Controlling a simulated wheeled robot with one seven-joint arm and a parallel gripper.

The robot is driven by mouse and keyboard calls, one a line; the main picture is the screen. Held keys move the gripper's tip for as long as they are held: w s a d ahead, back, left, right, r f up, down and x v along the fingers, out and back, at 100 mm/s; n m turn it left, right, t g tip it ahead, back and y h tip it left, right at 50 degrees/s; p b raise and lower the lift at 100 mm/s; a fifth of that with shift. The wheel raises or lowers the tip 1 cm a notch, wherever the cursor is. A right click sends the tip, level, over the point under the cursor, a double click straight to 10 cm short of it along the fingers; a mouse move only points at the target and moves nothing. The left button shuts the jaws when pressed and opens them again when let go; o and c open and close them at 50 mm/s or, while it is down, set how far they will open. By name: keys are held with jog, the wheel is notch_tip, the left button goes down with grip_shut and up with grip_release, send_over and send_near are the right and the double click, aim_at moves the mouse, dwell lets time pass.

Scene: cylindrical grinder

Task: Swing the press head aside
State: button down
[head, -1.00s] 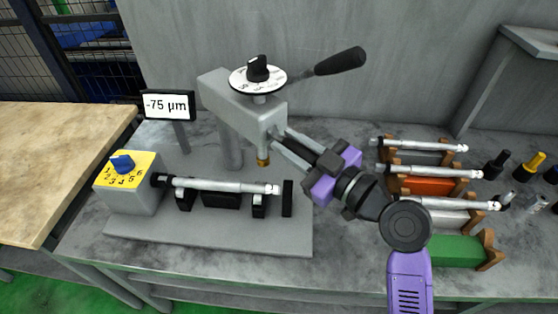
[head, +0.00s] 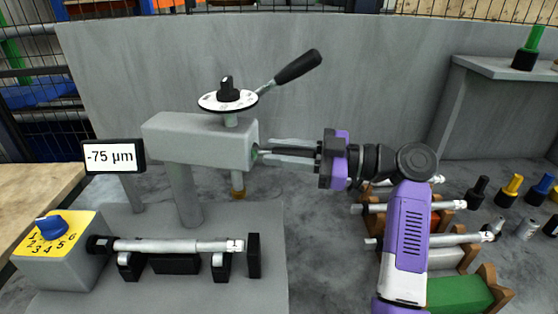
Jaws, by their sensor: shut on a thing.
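The press head (head: 200,142) is a grey box-shaped arm on a round column (head: 184,195). A white dial (head: 228,100) with a black knob and a black-handled lever (head: 298,66) sit on top of it. A brass tip (head: 237,184) hangs below its right end, behind the right end of the silver shaft (head: 180,245). My gripper (head: 266,149) comes from the right, its fingers at the right end of the press head and shut on it. The exact contact is partly hidden.
A display (head: 113,156) reads -75 µm. A selector box with a blue knob (head: 51,226) stands front left. Several shafts lie on coloured holders (head: 462,293) at right, under and beside my arm. Small tools (head: 511,188) stand further right. A grey wall (head: 350,90) closes the back.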

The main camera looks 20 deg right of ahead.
jog(key=shift+w+f, duration=0.15)
jog(key=c, duration=1.2)
grip_release()
jog(key=shift+d, duration=0.1)
jog(key=b+v, duration=0.1)
jog(key=v, duration=0.6)
jog(key=shift+s+d, duration=0.25)
